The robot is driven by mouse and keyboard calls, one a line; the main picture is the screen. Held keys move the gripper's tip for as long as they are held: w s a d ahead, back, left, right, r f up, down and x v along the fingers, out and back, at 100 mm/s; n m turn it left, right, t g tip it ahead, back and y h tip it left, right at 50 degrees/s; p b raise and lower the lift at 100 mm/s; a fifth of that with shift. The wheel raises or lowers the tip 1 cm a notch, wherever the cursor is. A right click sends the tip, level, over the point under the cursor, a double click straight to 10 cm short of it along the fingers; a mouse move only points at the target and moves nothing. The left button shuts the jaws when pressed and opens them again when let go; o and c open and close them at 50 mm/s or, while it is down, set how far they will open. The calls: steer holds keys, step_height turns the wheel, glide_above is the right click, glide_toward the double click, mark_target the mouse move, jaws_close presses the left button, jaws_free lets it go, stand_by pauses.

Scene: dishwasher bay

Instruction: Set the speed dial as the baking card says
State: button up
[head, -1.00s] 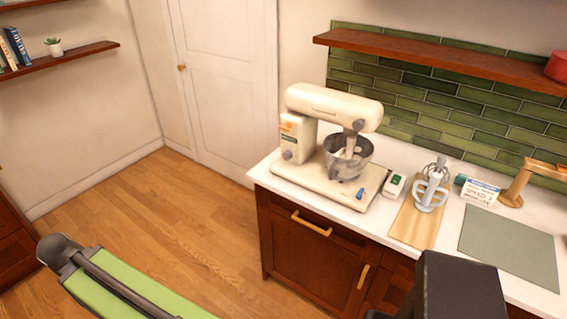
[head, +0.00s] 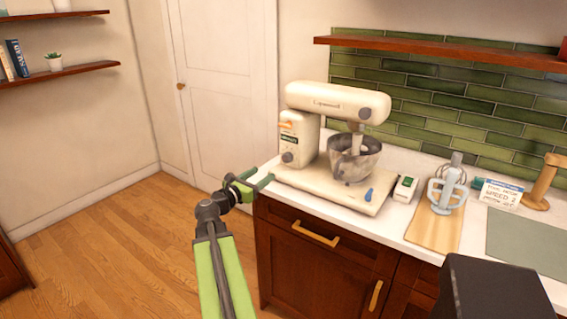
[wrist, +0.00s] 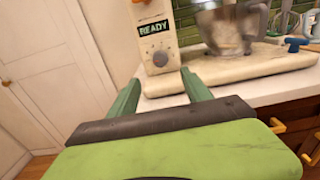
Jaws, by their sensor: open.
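The cream stand mixer (head: 338,101) stands on the counter's left end. Its grey round dial (head: 287,157) is low on the column, below a dark label; the wrist view shows this dial (wrist: 160,58) under a display reading "READY". The dial's setting is too small to read. The baking card (head: 501,193) stands at right; one line appears to read "SPEED 2", the rest is unclear. My gripper (head: 258,184) is open and empty, left of the mixer by the counter's left edge. In the wrist view my gripper's fingers (wrist: 159,80) point at the dial, apart from it.
A blue lever (head: 369,194) is on the mixer base.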

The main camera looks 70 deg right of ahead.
mark_target(286, 158)
steer(key=x, duration=1.4)
steer(key=shift+w, duration=0.1)
jaws_close()
